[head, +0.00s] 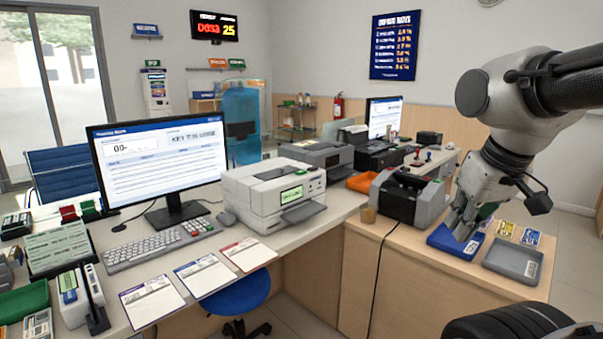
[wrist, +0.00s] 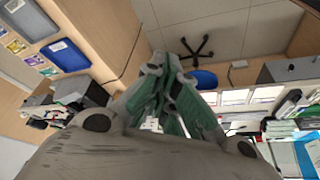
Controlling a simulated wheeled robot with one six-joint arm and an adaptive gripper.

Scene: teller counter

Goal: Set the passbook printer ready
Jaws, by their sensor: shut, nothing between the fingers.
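A white desktop printer (head: 275,192) with a small lit green display (head: 291,194) stands on the counter right of the monitor. A grey slot or tray juts from its front right. I see no label that names it as the passbook printer, and the display text is too small to read. My gripper (head: 462,235) points down at the right, in front of the blue tray (head: 436,240) in the head picture, well away from the white printer. In the wrist view the fingers (wrist: 166,62) come together with nothing between them.
Three printed forms (head: 204,275) lie along the counter's front edge. A grey counting machine (head: 428,200) stands between printer and gripper, with a cable hanging below. A grey tray (head: 513,262) lies at the right.

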